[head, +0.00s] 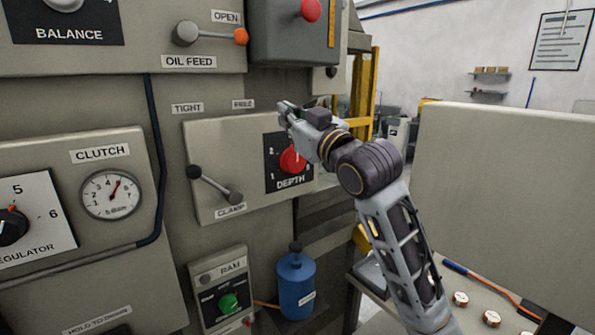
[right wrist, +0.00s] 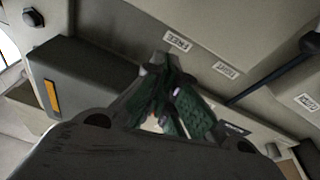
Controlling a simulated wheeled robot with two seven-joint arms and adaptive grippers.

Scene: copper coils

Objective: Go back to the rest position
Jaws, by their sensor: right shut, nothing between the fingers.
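My right gripper (head: 286,108) is in front of the grey machine panel, just above the red DEPTH knob (head: 292,160). Its arm comes up from the lower right. In the right wrist view the two dark fingers (right wrist: 168,75) come together with nothing between them. I cannot tell whether the fingertips touch the panel. The CLAMP lever (head: 214,186) is left of the DEPTH knob and slopes down to the right. My left gripper is in neither view.
A grey box with a red button (head: 311,10) juts out above my right gripper. A blue bottle (head: 296,287) stands below. A bench with several small copper-and-white coils (head: 460,299) and a large beige panel (head: 505,180) are to the right of the arm.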

